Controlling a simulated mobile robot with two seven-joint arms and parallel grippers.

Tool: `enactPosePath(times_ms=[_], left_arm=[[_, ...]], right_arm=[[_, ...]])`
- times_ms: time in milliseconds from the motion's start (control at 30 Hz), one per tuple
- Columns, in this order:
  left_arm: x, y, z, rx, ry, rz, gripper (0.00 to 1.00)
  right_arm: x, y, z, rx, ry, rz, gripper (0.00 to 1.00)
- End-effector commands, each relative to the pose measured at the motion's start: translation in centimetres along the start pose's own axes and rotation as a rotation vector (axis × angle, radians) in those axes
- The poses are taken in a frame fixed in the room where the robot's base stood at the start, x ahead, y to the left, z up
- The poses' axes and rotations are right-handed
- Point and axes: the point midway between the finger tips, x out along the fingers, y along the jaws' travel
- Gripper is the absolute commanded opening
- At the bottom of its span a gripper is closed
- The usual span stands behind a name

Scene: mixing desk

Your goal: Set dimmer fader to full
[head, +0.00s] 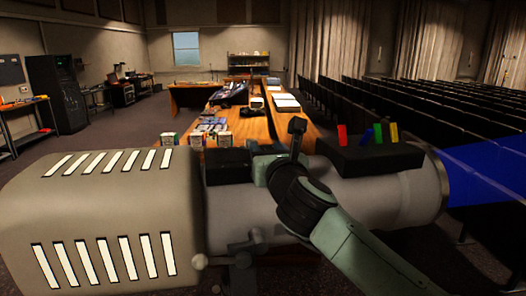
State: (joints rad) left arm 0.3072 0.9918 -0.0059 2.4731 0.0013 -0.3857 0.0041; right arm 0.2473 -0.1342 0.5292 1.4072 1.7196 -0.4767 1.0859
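A large grey spotlight (392,203) with a slatted housing (100,215) lies across the foreground. A low black box (228,166) sits on top of its barrel, left of my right wrist. I cannot make out a dimmer fader; it may be on this box, small or hidden by my arm. My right arm comes in from the lower right, with its green-grey and black wrist in front of the barrel. My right gripper (297,128) points up and away above the barrel, right of the black box. Its finger opening cannot be made out. My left gripper is not in view.
A second black box (375,157) with red, blue, green and yellow levers stands on the barrel to the right. A blue beam leaves the right end. Wooden desks (258,128) with equipment lie beyond, with seat rows (430,110) at right.

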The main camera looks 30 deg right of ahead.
Motion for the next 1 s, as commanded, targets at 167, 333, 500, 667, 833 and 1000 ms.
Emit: enactPosePath(times_ms=[167, 333, 500, 667, 833, 1000], left_arm=[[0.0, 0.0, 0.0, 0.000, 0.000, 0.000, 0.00], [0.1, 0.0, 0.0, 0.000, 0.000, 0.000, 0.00], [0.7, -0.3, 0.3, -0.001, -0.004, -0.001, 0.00], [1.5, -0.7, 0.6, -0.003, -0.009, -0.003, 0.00], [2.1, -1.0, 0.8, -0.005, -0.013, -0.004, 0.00], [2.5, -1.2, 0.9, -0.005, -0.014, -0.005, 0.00]], right_arm=[[0.0, 0.1, 0.0, 0.000, -0.001, 0.002, 0.53], [-0.2, 0.1, 0.1, 0.000, -0.002, 0.003, 0.53], [-2.2, 0.1, 0.0, 0.000, -0.004, 0.003, 0.53], [-5.8, 0.1, 0.0, 0.000, -0.005, 0.004, 0.53], [-9.6, 0.0, 0.0, 0.001, -0.004, 0.004, 0.53], [-12.2, 0.0, 0.0, 0.002, -0.002, 0.002, 0.53]])
